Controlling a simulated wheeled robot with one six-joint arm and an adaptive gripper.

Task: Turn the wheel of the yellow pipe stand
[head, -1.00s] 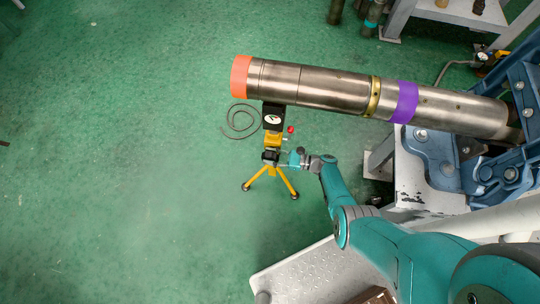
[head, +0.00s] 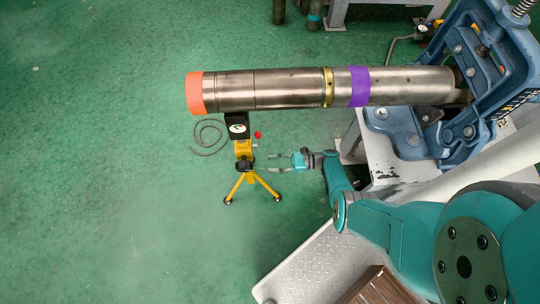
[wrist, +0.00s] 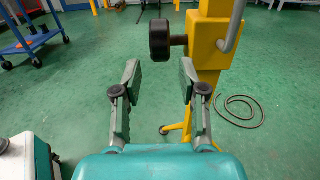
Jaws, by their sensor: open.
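The yellow pipe stand (head: 243,149) stands on its tripod under the pipe, with a black head (head: 237,125). Its black wheel (head: 244,164) sits on the near side of the post. In the wrist view the wheel (wrist: 160,40) sticks out left from the yellow post (wrist: 206,60). My gripper (head: 267,163) is to the right of the wheel, apart from it. In the wrist view my gripper (wrist: 160,76) is open and empty, and the wheel shows above and beyond the gap between the fingertips.
A long metal pipe (head: 290,88) with orange and purple bands runs from the stand to a blue vise (head: 470,70) at right. A cable (head: 208,138) lies on the floor. A blue cart (wrist: 30,42) is far left.

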